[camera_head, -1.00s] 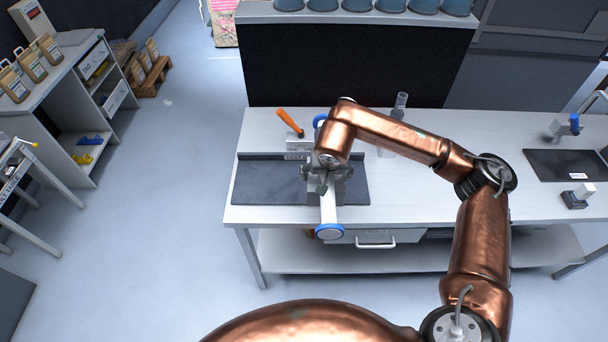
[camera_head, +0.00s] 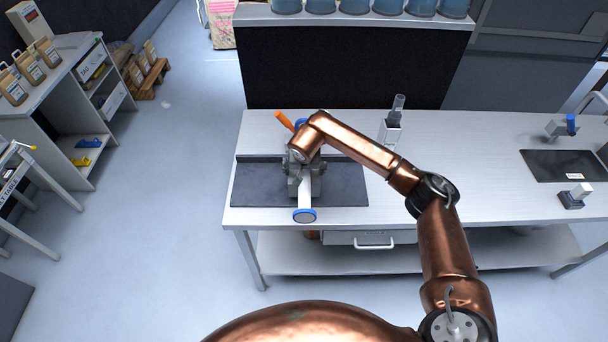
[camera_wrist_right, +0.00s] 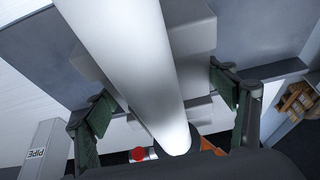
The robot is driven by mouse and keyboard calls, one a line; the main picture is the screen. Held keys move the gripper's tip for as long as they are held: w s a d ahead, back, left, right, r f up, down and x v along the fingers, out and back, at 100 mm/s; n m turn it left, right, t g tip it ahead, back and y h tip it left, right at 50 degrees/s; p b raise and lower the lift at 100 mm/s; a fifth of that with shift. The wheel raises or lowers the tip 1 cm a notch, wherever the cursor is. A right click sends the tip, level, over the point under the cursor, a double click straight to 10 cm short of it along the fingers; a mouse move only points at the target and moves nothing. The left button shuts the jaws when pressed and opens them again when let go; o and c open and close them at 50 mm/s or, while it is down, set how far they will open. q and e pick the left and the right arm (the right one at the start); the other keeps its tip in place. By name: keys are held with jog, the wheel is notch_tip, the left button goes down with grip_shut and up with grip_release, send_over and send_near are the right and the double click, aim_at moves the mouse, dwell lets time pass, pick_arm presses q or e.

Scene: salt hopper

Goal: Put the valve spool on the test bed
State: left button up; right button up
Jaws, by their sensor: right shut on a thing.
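The valve spool (camera_head: 304,196) is a white cylinder with blue ends. It lies lengthwise over the dark test bed (camera_head: 342,187) on the bench, its near blue end sticking out past the bed's front edge. My right gripper (camera_head: 303,176) is shut on the spool from above, around its middle. In the right wrist view the white spool (camera_wrist_right: 135,60) runs between the two spread fingers, over a pale grey block (camera_wrist_right: 200,35) on the bed. I cannot tell whether the spool touches the block. My left gripper is not in view.
An orange handle (camera_head: 284,121) stands close behind the spool. A grey holder (camera_head: 390,131) with an upright part stands right of the bed; its PIPE label (camera_wrist_right: 37,154) shows in the wrist view. The bench top (camera_head: 470,175) to the right is mostly clear.

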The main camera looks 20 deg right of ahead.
aim_at(305, 171)
jog(key=shift+f, duration=0.95)
jog(key=shift+f, duration=0.2)
jog(key=o, duration=2)
jog(key=shift+c, duration=0.2)
jog(key=shift+r, duration=0.25)
jog(key=v, duration=1.2)
jog(key=shift+f, duration=0.1)
